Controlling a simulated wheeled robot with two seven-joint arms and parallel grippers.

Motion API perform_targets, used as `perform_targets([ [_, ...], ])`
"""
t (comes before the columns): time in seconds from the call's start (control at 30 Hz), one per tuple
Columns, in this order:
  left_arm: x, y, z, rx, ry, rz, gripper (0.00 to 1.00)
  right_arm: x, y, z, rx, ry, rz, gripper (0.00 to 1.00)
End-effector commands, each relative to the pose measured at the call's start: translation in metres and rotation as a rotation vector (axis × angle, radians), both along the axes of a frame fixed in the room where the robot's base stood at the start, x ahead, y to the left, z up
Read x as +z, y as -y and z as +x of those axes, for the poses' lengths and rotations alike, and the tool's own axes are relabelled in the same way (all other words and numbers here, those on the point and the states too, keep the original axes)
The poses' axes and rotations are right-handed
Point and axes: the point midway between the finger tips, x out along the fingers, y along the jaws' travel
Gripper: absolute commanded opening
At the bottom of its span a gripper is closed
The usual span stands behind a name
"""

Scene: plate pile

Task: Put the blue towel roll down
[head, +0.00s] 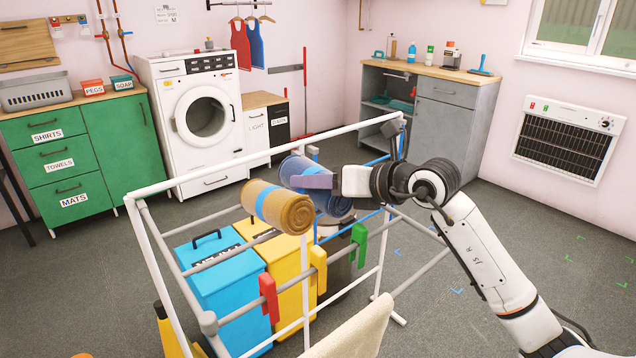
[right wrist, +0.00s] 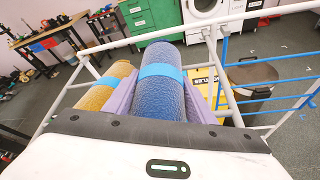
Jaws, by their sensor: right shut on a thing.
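The blue towel roll (head: 300,165) has a light blue band and is partly hidden behind my right gripper in the head view. My right gripper (head: 315,181) is shut on it. In the right wrist view the lavender fingers lie along both sides of the blue roll (right wrist: 158,103). The roll is at the upper part of the white drying rack (head: 165,185), beside a brown towel roll (head: 287,211) with a blue band. I cannot tell whether the blue roll touches the rack. My left gripper is not in view.
Blue (head: 222,283) and yellow (head: 284,262) bins stand under the rack, with a dark bin behind. Red (head: 268,298), yellow (head: 318,268) and green (head: 359,244) clips hang on its rail. A pale cloth (head: 352,332) hangs at the front.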

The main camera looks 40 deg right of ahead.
Motion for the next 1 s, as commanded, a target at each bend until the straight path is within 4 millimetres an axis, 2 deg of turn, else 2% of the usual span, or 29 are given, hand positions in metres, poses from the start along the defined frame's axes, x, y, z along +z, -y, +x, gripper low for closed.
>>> perform_targets([
  [0.03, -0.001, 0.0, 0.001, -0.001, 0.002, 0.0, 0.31, -0.002, 0.0, 0.0, 0.0, -0.001, 0.0, 0.54],
  [0.13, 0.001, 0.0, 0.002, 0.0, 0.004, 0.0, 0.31, -0.001, 0.0, 0.0, 0.0, -0.001, 0.0, 0.69],
  [0.5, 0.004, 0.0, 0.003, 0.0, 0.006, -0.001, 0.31, 0.003, 0.0, -0.001, 0.0, -0.001, 0.0, 0.69],
  [0.67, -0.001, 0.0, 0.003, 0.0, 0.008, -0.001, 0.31, 0.009, 0.006, -0.023, 0.0, 0.0, -0.005, 0.69],
  [1.0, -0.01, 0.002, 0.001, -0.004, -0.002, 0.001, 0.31, 0.034, 0.021, -0.088, 0.001, -0.002, -0.002, 0.69],
])
